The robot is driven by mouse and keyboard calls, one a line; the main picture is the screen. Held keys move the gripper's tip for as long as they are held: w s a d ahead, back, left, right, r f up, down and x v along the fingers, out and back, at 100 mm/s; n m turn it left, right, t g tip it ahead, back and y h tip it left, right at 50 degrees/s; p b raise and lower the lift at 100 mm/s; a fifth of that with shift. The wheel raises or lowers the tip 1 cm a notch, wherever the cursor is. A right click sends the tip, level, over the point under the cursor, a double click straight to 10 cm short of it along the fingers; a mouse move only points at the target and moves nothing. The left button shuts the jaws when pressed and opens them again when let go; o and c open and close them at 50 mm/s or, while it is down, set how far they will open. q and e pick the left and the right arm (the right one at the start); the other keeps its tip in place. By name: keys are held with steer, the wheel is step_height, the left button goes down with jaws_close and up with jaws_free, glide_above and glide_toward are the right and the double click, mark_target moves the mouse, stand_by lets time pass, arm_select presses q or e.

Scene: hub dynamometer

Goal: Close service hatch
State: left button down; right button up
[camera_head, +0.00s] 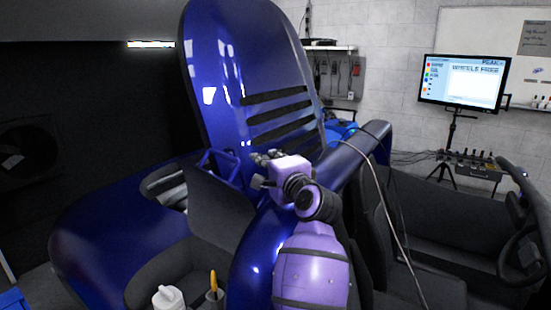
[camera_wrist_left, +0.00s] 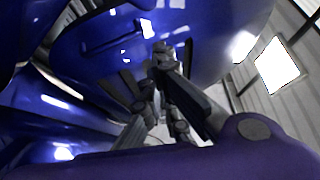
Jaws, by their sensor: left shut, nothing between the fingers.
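The service hatch (camera_head: 250,70), a glossy blue panel with several dark slots, stands raised and open, nearly upright, in the head view. My left gripper (camera_head: 262,165), on a purple arm, is at the lower part of the hatch, near its bottom slot. It is shut with nothing in it. In the left wrist view the gripper's dark fingers (camera_wrist_left: 160,65) lie in front of the hatch's blue surface (camera_wrist_left: 225,35). I cannot tell whether they touch it. My right gripper is out of view.
A blue vehicle body (camera_head: 110,230) surrounds the opening below the hatch, with a dark panel (camera_head: 220,205) beside it. A blue bar (camera_head: 350,165) with a cable crosses right of my arm. Dark seats (camera_head: 440,220) are at right. A white bottle (camera_head: 168,298) stands at the front.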

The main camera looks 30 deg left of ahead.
arm_select(q)
steer(key=s, duration=0.3)
steer(key=shift+a+p, duration=0.3)
steer(key=shift+p, duration=0.1)
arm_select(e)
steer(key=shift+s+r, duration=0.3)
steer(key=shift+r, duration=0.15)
arm_select(q)
steer(key=shift+a+f, duration=0.1)
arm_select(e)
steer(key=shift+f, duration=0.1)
